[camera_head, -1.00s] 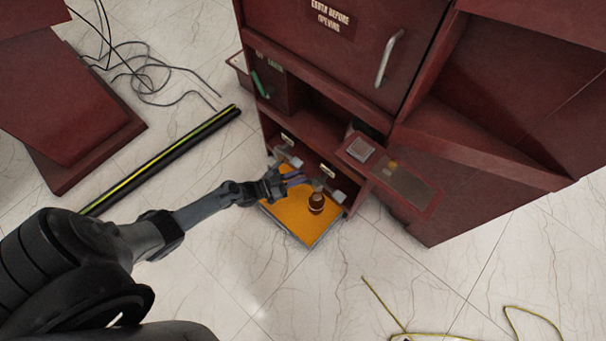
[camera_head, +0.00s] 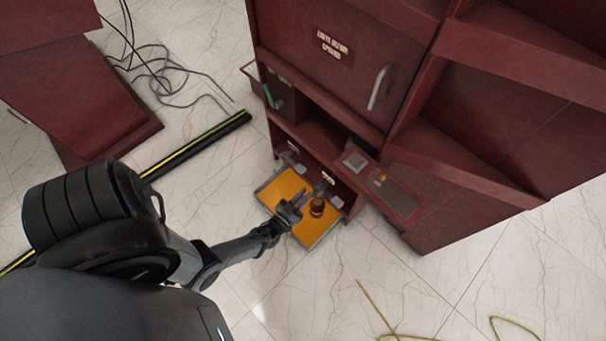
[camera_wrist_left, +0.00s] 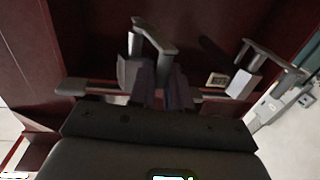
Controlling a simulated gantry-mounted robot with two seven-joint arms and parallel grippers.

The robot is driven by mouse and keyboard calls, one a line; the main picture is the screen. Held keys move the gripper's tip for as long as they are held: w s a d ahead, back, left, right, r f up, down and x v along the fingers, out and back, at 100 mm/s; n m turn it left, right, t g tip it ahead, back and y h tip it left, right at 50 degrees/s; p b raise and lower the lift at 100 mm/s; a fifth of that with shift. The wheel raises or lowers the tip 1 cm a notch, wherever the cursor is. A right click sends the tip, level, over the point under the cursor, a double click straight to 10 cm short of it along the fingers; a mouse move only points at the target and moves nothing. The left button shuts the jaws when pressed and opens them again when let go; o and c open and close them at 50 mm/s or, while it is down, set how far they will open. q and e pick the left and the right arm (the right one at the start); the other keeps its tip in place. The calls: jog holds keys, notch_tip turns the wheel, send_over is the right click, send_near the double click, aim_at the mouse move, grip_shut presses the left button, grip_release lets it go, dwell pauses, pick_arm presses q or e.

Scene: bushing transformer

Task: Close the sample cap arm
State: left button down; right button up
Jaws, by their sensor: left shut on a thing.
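My left gripper (camera_head: 297,204) reaches in low at the open bay of the red cabinet, over the orange tray (camera_head: 322,227). In the left wrist view its fingers (camera_wrist_left: 165,88) are close together at a grey bent bracket (camera_wrist_left: 152,40), which looks like the sample cap arm. The gripper appears shut on it, though the contact is dark and partly hidden. A second similar grey bracket (camera_wrist_left: 262,55) stands to the right, apart from the fingers. My right gripper is not in view.
The red cabinet (camera_head: 330,75) rises behind, with a grey door handle (camera_head: 379,87) and a panel (camera_head: 400,196) jutting out at right. A black-and-yellow bar (camera_head: 205,143) and loose cables (camera_head: 172,75) lie on the floor at left.

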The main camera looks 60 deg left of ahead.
pick_arm(q)
jog(key=shift+d, duration=0.3)
jog(key=c, duration=1.3)
grip_release()
jog(key=shift+o, duration=0.2)
jog(key=shift+s, duration=0.2)
jog(key=p+v, duration=0.2)
jog(key=v, duration=0.8)
jog(key=shift+s+d, duration=0.15)
jog(key=shift+d, duration=0.05)
